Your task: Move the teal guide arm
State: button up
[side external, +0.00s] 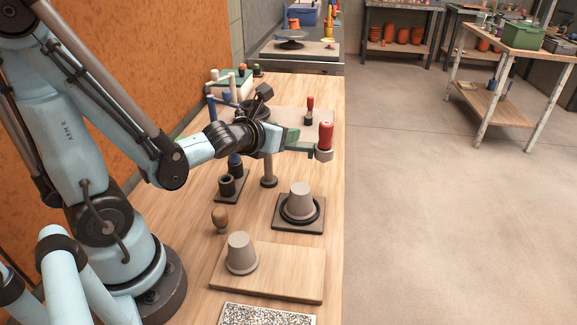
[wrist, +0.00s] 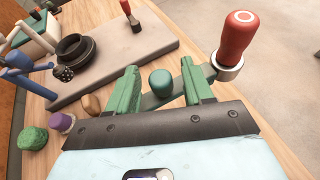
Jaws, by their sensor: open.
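A teal knob (wrist: 160,82) stands on a grey bar (wrist: 178,97) in the wrist view, and I take this for the teal guide arm. My gripper (wrist: 159,68) is open, with one green finger to each side of the knob. Gaps show between knob and fingers. The bar runs right behind a finger towards a metal cup with a red handle (wrist: 236,36). In the side view the red handle (side external: 326,135) stands just right of my gripper (side external: 285,143). My gripper hides the knob there.
Upturned beige cups stand on a dark square base (side external: 313,223) and a wooden board (side external: 290,284). A brown knob (side external: 220,217) is nearby. A grey slab (wrist: 75,95) carries a black ring (wrist: 82,52). A green lump (wrist: 33,139) and a purple-topped piece (wrist: 62,121) lie at left.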

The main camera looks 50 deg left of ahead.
jog(key=s+d+r, duration=0.1)
jog(key=s+r, duration=0.2)
jog(key=r, duration=0.5)
jog(key=shift+s+d+r, duration=0.25)
jog(key=shift+s+r, duration=0.05)
jog(key=shift+s, duration=0.05)
dwell(0.7)
